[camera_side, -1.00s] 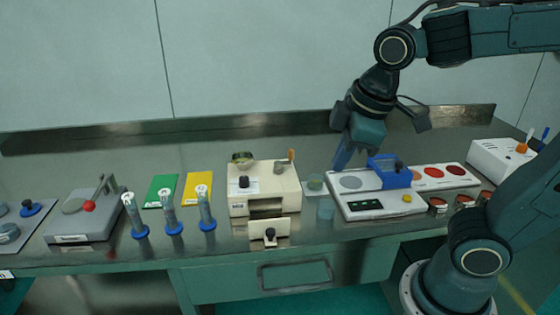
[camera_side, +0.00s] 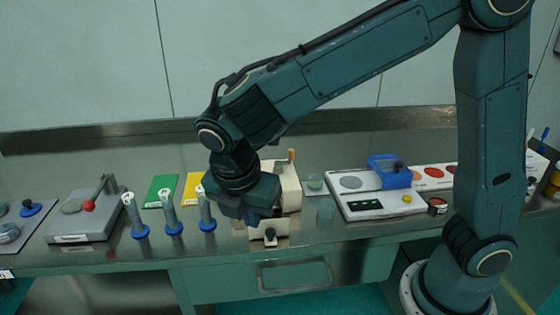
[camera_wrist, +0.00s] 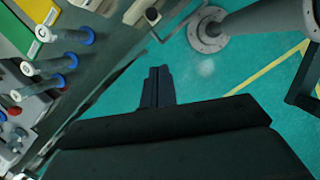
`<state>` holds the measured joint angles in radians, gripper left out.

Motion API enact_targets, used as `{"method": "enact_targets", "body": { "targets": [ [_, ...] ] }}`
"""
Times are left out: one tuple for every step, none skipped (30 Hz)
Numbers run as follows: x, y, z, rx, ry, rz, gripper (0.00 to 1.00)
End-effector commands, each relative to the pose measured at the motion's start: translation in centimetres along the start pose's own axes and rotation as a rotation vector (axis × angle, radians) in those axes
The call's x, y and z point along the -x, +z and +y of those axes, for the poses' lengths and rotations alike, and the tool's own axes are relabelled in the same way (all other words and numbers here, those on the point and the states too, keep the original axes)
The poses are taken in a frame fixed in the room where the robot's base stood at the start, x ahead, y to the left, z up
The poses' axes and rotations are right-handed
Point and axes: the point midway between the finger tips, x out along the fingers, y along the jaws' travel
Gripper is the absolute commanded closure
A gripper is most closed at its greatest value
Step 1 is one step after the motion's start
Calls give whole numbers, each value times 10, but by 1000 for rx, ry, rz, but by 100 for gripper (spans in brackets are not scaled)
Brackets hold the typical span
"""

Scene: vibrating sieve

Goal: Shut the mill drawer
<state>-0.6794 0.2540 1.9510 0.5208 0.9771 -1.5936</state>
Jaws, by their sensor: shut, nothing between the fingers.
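The cream mill (camera_side: 291,186) stands on the steel bench, largely hidden behind my wrist in the side view. Its drawer (camera_side: 281,230) is pulled out toward the bench's front edge, with a black knob on its front panel. The drawer's knob also shows at the top of the wrist view (camera_wrist: 152,15). My gripper (camera_side: 253,219) is over the mill's front left part, close to the drawer; whether it touches is hidden. In the wrist view the two dark fingers (camera_wrist: 157,75) are together and empty, with floor behind them.
Several blue-based tubes (camera_side: 173,226) stand just left of my gripper. Green (camera_side: 160,190) and yellow cards lie behind them. A grey device with a red ball (camera_side: 88,205) is further left. A white panel with a blue block (camera_side: 388,172) stands right of the mill.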

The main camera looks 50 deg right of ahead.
Motion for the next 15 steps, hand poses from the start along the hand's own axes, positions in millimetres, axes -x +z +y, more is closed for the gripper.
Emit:
{"method": "enact_targets", "body": {
  "targets": [
    [-2, -4, 1, 21, -4, -5, 100],
    [-2, -5, 2, 30, -5, -7, 100],
    [-3, -6, 2, 38, -6, -9, 100],
    [-3, -6, 2, 42, -7, -9, 100],
    [-3, -6, 2, 44, -7, -10, 100],
    [-3, -6, 2, 45, -7, -10, 100],
    [-3, -6, 2, 45, -7, -10, 100],
    [-3, -6, 2, 44, -7, -10, 100],
    [-3, -6, 2, 44, -7, -10, 100],
    [-4, -6, 2, 43, -7, -10, 100],
    [-4, -6, 2, 43, -7, -10, 100],
    [-6, -6, 2, 43, -7, -10, 100],
    [-7, -6, 2, 42, -7, -11, 100],
    [-8, -6, 2, 42, -7, -11, 100],
    [-11, -6, 2, 42, -7, -11, 100]
  ]
}}
